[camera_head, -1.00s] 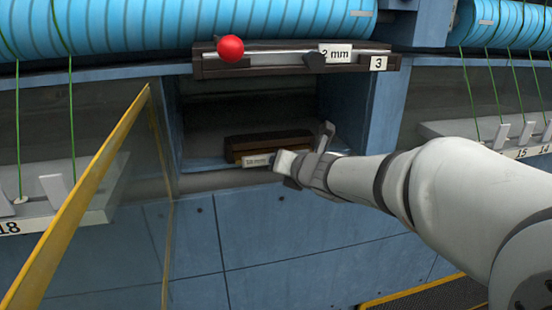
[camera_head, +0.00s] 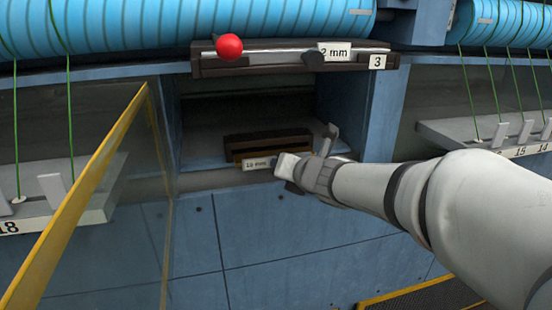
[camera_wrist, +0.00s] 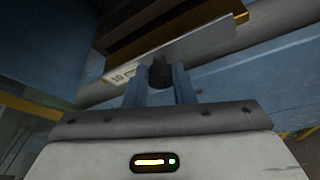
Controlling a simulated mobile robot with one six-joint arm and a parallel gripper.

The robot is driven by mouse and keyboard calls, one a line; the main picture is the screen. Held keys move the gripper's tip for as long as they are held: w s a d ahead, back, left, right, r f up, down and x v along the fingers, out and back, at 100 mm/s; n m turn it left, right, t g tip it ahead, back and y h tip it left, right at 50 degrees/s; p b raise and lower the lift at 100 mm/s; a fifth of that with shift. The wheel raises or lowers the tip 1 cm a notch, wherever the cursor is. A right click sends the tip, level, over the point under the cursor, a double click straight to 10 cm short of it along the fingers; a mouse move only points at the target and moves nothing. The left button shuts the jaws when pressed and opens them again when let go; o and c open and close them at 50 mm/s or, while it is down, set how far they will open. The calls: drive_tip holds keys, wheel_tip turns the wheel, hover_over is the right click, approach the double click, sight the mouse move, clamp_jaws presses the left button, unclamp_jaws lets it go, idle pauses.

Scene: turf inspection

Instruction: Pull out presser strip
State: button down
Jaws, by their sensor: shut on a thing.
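The presser strip (camera_head: 256,163) is a brown and brass-coloured bar with a pale front plate marked "10 mm". It sits low at the front of the open recess, in front of a dark brown block (camera_head: 265,138). In the wrist view the strip (camera_wrist: 205,45) lies tilted across the top, and its label is at the left end of the plate. My gripper (camera_head: 285,165) is at the right part of the strip's front. In the wrist view its two blue-grey fingers (camera_wrist: 160,78) are closed around a dark knob on the plate. The strip's back is hidden.
An open clear door with a yellow frame (camera_head: 82,192) stands left of the recess. Above is a brown bar (camera_head: 290,62) with a red ball (camera_head: 229,47) and a "2 mm" tag. Green threads run to grey ledges on both sides. Blue panels lie below.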

drive_tip(key=s+d+p, duration=0.1)
drive_tip(key=s+d, duration=0.1)
drive_tip(key=s, duration=0.7)
drive_tip(key=shift+p, duration=0.4)
idle(0.4)
drive_tip(key=shift+a, duration=0.1)
